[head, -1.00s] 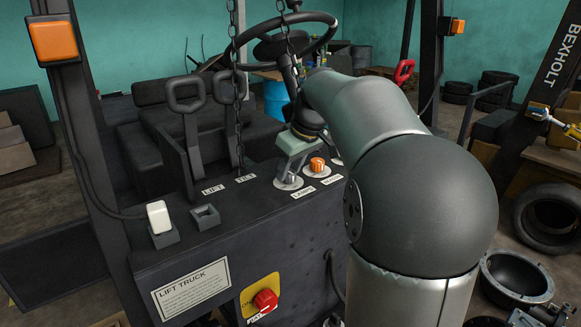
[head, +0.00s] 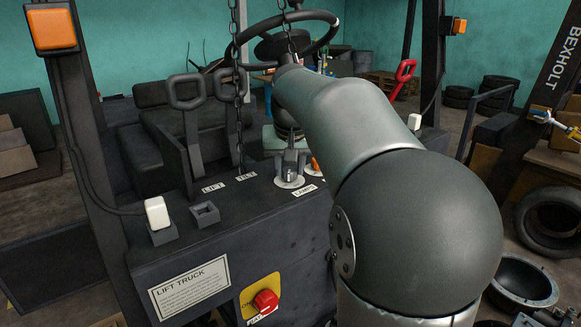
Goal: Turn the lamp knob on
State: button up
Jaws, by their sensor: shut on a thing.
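The lamp knob sits on a round white plate (head: 289,182) on the dark console, behind the white LAMPS label (head: 305,190). My gripper (head: 290,170) points down at it from above, its fingers closed around the knob. The fingers hide most of the knob, so its pointer is not visible. My forearm and elbow cover the right part of the console.
An orange knob (head: 315,164) beside it is mostly hidden by my arm. Two lever handles (head: 187,92) and a hanging chain (head: 238,60) stand close on the left. The steering wheel (head: 287,35) is behind. A red switch (head: 265,301) is on the front panel.

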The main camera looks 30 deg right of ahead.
jog(key=shift+w+a+r+m+g+h, duration=0.1)
jog(key=shift+m+g+h, duration=0.3)
jog(key=shift+m, duration=1.2)
jog(key=o, duration=1)
jog(key=v, duration=1.7)
jog(key=shift+a+b, duration=0.3)
jog(key=shift+b, duration=0.1)
jog(key=shift+r, duration=0.1)
